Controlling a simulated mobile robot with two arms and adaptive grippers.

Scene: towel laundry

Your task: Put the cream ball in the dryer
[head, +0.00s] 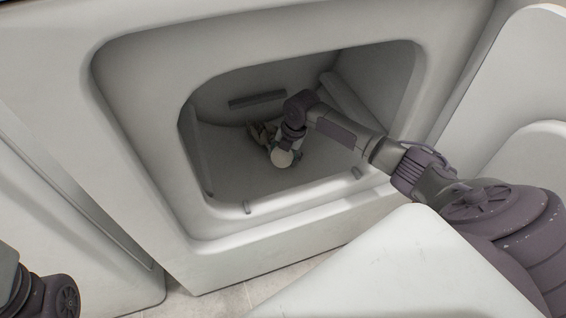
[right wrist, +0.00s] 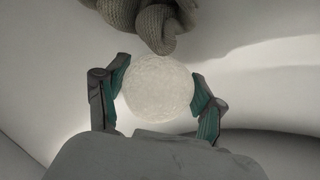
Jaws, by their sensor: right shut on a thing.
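The dryer (head: 140,110) fills the middle of the head view, with its square opening facing me. My right arm reaches through the opening into the drum (head: 230,180). My right gripper (head: 284,153) is inside the drum, shut on the cream ball (head: 283,158). In the right wrist view the pale, round cream ball (right wrist: 158,90) sits between the two teal-padded fingers of the right gripper (right wrist: 160,92). My left gripper is out of view; only a dark part of my left arm shows at the lower left.
A grey-beige knitted cloth (right wrist: 152,20) lies just past the ball in the right wrist view. The drum has raised ribs, and the opening's rim surrounds my right arm. A white rounded panel (head: 400,270) stands in front at the lower right.

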